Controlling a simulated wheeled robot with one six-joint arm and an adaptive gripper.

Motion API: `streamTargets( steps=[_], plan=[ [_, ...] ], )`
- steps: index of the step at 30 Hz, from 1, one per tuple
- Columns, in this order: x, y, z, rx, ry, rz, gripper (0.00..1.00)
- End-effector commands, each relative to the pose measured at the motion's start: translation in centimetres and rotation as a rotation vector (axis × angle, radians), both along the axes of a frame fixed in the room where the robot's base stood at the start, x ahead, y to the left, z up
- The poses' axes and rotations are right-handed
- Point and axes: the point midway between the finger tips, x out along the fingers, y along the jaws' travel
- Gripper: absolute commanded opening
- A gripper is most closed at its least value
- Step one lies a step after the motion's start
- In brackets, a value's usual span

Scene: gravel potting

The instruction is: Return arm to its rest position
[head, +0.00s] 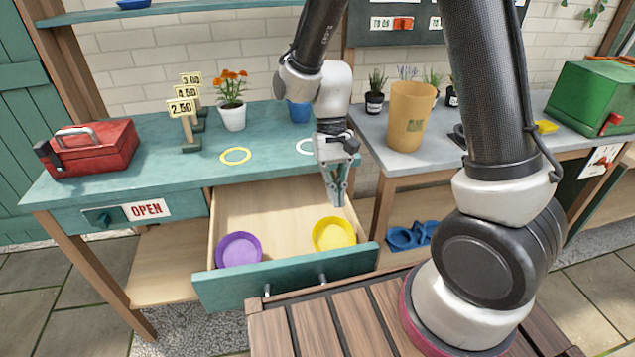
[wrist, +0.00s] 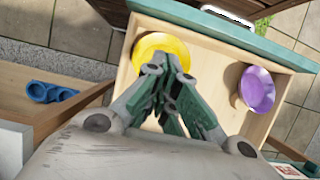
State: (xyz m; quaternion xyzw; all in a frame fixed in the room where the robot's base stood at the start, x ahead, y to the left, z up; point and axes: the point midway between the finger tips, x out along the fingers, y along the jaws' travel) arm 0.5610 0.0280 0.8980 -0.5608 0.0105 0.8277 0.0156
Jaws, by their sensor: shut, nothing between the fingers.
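My gripper (head: 337,196) hangs pointing down above the open drawer (head: 262,205), near its right side. Its fingers are together with nothing between them; it also shows in the wrist view (wrist: 170,75). A yellow bowl (head: 333,234) sits in the drawer at the right front, below and apart from the fingertips in the head view. A purple bowl (head: 239,250) sits at the left front of the drawer. In the wrist view the fingers cover part of the yellow bowl (wrist: 150,44), and the purple bowl (wrist: 257,89) is in clear sight.
The teal bench (head: 150,165) carries a red toolbox (head: 93,150), price signs (head: 182,108), a white flower pot (head: 232,115), a blue pot (head: 299,111) and a yellow ring (head: 235,156). The grey table (head: 377,140) holds a tan container (head: 408,115). Blue items (head: 410,236) lie on a lower shelf.

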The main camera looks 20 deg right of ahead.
Motion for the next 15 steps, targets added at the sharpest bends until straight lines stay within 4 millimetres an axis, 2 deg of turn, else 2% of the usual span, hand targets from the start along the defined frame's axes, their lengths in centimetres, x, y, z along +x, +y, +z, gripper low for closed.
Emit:
streamTargets(
  steps=[5,7,11,15],
  plan=[
    [-0.1,-0.2,0.2,0.01,0.006,0.04,0.0],
    [-1.4,-1.4,0.3,0.008,0.038,0.123,0.0],
    [-2.2,-3.4,3.5,0.032,-0.019,0.2,0.0],
    [-2.9,-6.3,7.9,0.055,-0.129,0.234,0.0]
  ],
)
